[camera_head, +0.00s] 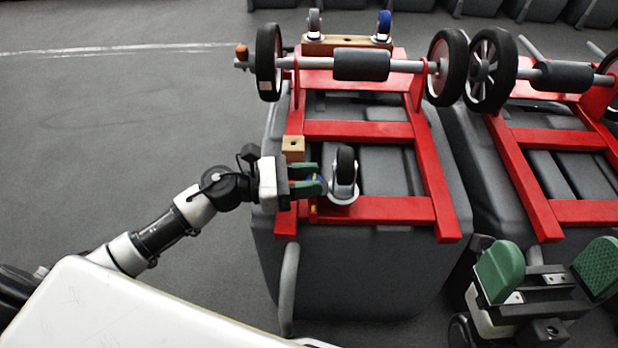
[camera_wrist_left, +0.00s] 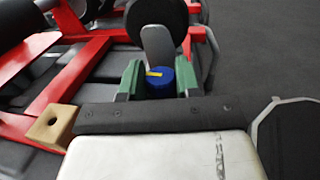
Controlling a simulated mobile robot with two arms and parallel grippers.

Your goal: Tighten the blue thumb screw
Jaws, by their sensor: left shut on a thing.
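The blue thumb screw (camera_wrist_left: 161,82), with a yellow mark on top, sits between the green fingers of my left gripper (camera_wrist_left: 159,80) in the left wrist view. My left gripper (camera_head: 311,180) also shows in the head view, reaching in from the left to the red frame and shut on the screw. Only a sliver of blue shows there. A black caster wheel (camera_head: 345,166) on a light round plate stands just right of the fingertips. My right gripper (camera_head: 546,270) is open and empty at the lower right, with its green pads wide apart.
The red frame (camera_head: 358,131) lies on a grey tank (camera_head: 390,270), with an axle and large black wheels (camera_head: 268,62) at the back. A small wooden block with a hole (camera_head: 293,147) is near my left gripper. Another tank and frame stand at right. The floor at left is clear.

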